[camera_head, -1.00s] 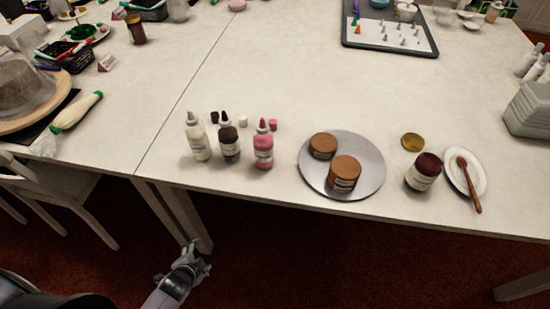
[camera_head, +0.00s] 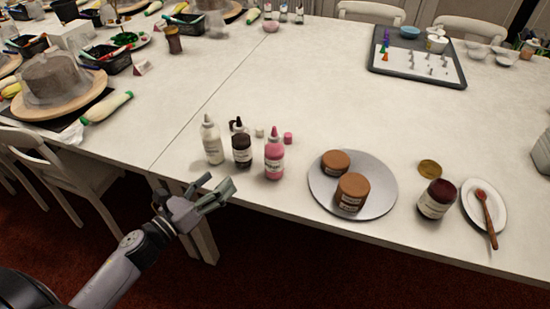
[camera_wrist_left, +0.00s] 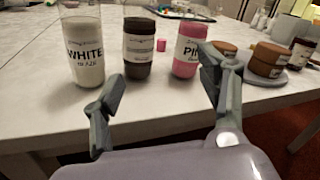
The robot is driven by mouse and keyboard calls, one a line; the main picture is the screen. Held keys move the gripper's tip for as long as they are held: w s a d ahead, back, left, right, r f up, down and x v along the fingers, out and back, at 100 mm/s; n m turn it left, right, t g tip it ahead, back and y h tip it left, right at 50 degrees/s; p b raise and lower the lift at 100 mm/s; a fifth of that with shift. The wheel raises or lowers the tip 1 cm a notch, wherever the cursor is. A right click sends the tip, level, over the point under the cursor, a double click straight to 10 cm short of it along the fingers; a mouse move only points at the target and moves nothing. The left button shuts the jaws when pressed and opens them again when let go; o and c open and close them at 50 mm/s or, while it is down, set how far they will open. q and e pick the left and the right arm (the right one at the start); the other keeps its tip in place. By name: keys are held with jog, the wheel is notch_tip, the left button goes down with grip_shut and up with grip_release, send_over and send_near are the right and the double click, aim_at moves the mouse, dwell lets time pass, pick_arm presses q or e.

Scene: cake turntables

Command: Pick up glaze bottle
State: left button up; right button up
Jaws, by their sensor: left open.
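Three glaze bottles stand upright in a row near the table's front edge: a white one (camera_head: 212,142), a dark brown one (camera_head: 241,148) and a pink one (camera_head: 274,158). In the left wrist view the white bottle (camera_wrist_left: 83,50), the brown bottle (camera_wrist_left: 138,48) and the pink bottle (camera_wrist_left: 189,48) stand beyond the fingers, their tops cut off. My left gripper (camera_head: 213,190) is open and empty, just in front of the table edge and apart from the bottles. In the wrist view its fingers (camera_wrist_left: 155,105) are spread, with the brown bottle between them. My right gripper is not in view.
Small caps (camera_head: 288,138) lie behind the bottles. A round silver plate (camera_head: 382,190) with two brown cakes stands to their right, then a dark jar (camera_head: 436,199) and a white dish with a brush (camera_head: 484,205). A piping bag (camera_head: 107,107) lies at left. The table's middle is clear.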

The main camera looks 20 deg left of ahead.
aim_at(267, 160)
pick_arm(q)
jog(key=w+d+m+h+p, duration=0.1)
jog(key=w+d+m, duration=0.1)
jog(key=w, duration=0.1)
jog(key=w+d+m+g+h+p, duration=0.1)
jog(key=w+d+m, duration=0.1)
jog(key=w+d, duration=0.1)
jog(key=w+d+m+h, duration=0.1)
jog(key=w+d+m, duration=0.1)
jog(key=d, duration=0.1)
jog(key=shift+w+d+g+p, duration=0.1)
jog(key=shift+w+g+p, duration=0.2)
jog(key=shift+w+p, duration=0.1)
jog(key=x, duration=0.1)
jog(key=p+x, duration=0.1)
jog(key=x, duration=0.2)
jog(key=shift+w+d+r+p, duration=0.25)
jog(key=shift+w+d+p, duration=0.05)
jog(key=shift+w+d+f, duration=0.15)
jog(key=shift+w, duration=0.1)
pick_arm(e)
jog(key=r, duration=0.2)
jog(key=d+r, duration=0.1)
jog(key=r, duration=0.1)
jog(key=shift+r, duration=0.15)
pick_arm(q)
jog(key=shift+s, duration=0.1)
jog(key=c, duration=0.9)
jog(key=shift+o, duration=0.2)
jog(key=shift+r, duration=0.2)
